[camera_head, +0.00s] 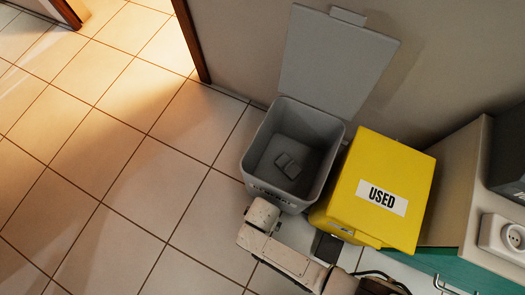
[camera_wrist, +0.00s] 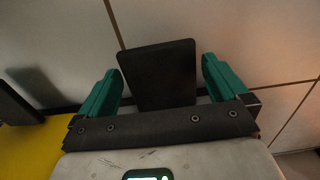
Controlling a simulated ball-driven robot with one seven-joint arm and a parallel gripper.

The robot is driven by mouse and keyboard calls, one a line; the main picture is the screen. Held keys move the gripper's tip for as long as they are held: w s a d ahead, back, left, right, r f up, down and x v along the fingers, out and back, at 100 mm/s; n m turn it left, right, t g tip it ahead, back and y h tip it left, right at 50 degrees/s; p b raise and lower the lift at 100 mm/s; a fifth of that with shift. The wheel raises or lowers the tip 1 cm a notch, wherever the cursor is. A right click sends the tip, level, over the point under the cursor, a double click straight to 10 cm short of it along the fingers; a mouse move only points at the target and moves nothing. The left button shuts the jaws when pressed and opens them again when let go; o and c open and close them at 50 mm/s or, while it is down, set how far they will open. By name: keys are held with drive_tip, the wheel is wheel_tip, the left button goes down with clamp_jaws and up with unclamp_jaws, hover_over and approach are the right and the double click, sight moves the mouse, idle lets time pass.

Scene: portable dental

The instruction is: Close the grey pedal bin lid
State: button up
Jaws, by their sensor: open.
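The grey pedal bin (camera_head: 254,150) stands against the wall in the head view. Its lid (camera_head: 335,62) is up, tilted back against the wall, so the inside shows. A small dark item (camera_head: 288,165) lies in the bottom. My arm crosses in front of the bin's base and hides its foot; my gripper itself is hidden there. In the wrist view my gripper (camera_wrist: 160,65) is open, its two teal fingers apart. A dark flat plate (camera_wrist: 158,72) shows between them, over light tiles. It looks like a pedal, but I cannot tell whether anything touches it.
A yellow bin (camera_head: 375,165) marked "USED" stands close on the right, lid shut. A dark plate (camera_head: 327,247) lies at its front. It is also yellow at the wrist view's left (camera_wrist: 30,150). A teal-fronted cabinet (camera_head: 455,262) is further right. The tiled floor (camera_head: 130,170) at left is clear.

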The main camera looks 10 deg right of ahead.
wheel_tip(320, 180, up, 10)
drive_tip(key=p, duration=0.6)
drive_tip(key=shift+r, duration=0.25)
wheel_tip(320, 180, down, 10)
drive_tip(key=b, duration=0.5)
drive_tip(key=shift+w+d, duration=0.1)
drive_tip(key=shift+w, duration=0.05)
